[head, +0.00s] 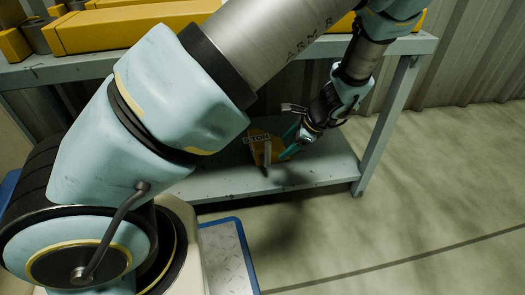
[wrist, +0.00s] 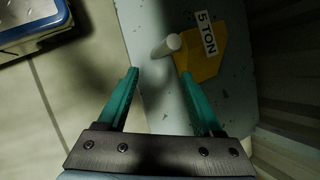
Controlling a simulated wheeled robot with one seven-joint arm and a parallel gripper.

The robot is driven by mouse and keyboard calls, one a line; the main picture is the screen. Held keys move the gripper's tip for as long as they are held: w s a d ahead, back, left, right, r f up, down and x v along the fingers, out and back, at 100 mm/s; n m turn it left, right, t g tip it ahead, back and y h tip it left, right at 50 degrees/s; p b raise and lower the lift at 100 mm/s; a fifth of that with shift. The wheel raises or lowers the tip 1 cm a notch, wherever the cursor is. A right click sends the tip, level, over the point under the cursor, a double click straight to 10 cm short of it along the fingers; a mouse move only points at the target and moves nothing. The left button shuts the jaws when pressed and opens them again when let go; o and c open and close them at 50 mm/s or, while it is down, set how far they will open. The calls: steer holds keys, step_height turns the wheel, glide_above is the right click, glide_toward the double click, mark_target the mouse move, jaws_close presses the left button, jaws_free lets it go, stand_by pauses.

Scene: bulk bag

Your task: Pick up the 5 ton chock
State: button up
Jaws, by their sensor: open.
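The 5 ton chock is a yellow block with a white "5 TON" label and a pale round handle. In the head view the chock (head: 262,154) sits on the lower shelf of the bench, partly hidden by my gripper. In the wrist view the chock (wrist: 207,62) lies ahead of the right finger, with its handle (wrist: 167,46) ahead of the gap between the fingers. My gripper (wrist: 158,72) is open and empty, with teal fingers. In the head view my gripper (head: 290,143) is close to the chock's right side; I cannot tell whether they touch.
The grey lower shelf (head: 322,170) has free room around the chock. The upper shelf (head: 408,46) above it carries several yellow blocks (head: 130,25). A bench leg (head: 385,130) stands to the right. A blue-edged metal plate (head: 228,260) is in front, and a corrugated wall (head: 470,60) behind.

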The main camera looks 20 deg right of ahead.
steer(key=b+x, duration=0.4)
steer(key=x, duration=0.3)
steer(key=shift+w+a, duration=0.3)
steer(key=shift+a, duration=0.05)
steer(key=shift+c, duration=0.3)
jaws_close()
stand_by(0.8)
